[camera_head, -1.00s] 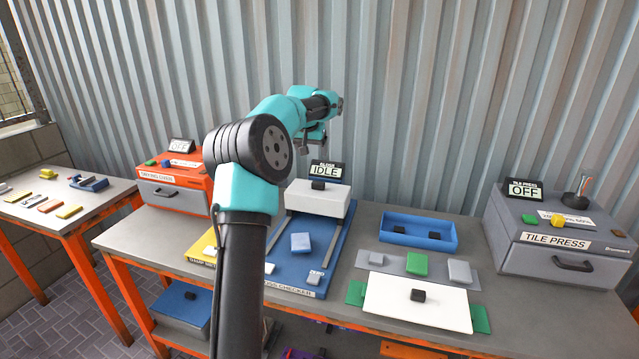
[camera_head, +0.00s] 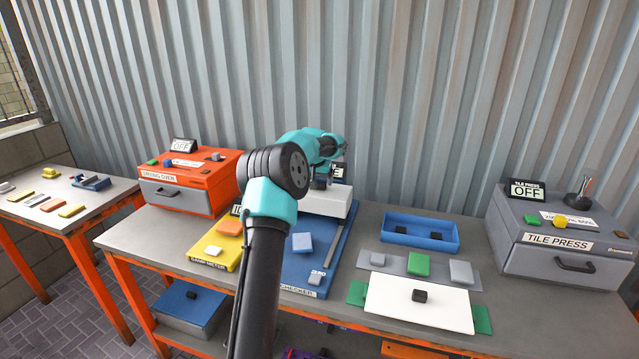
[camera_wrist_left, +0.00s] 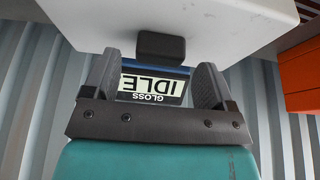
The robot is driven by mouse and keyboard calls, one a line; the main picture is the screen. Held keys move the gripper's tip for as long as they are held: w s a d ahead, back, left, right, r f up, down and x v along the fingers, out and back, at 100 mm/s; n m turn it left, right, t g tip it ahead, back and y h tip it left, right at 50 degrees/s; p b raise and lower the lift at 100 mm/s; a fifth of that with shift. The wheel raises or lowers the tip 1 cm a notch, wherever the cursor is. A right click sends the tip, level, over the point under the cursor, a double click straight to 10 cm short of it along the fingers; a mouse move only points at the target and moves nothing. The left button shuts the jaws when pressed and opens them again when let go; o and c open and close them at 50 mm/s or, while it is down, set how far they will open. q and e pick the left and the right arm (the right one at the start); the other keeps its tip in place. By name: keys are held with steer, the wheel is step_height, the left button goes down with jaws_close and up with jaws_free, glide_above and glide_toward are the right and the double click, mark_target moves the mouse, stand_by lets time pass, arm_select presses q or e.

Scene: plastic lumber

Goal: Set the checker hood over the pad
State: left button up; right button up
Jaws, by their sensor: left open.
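The white checker hood (camera_head: 326,204) stands at the back of the blue gloss checker (camera_head: 300,272). A pale blue-grey pad (camera_head: 302,243) lies on the checker's bed in front of the hood, uncovered. My left gripper (camera_head: 321,183) is low over the hood's top, at its black knob, and hides most of the knob in the head view. In the left wrist view the knob (camera_wrist_left: 160,47) shows between the tips of the open fingers (camera_wrist_left: 158,66), with a gap on each side. The hood (camera_wrist_left: 160,18) fills the top of that view. My right gripper is not in view.
The gloss display (camera_wrist_left: 152,86) reads IDLE. The yellow damp meter (camera_head: 213,250) with an orange piece is left of the checker. A blue tray (camera_head: 420,240), a white board (camera_head: 418,302) and the tile press (camera_head: 560,240) stand to the right. The orange drying oven (camera_head: 188,190) is at left.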

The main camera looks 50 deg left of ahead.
arm_select(q)
steer(key=shift+x, duration=1.05)
steer(key=c, duration=1.3)
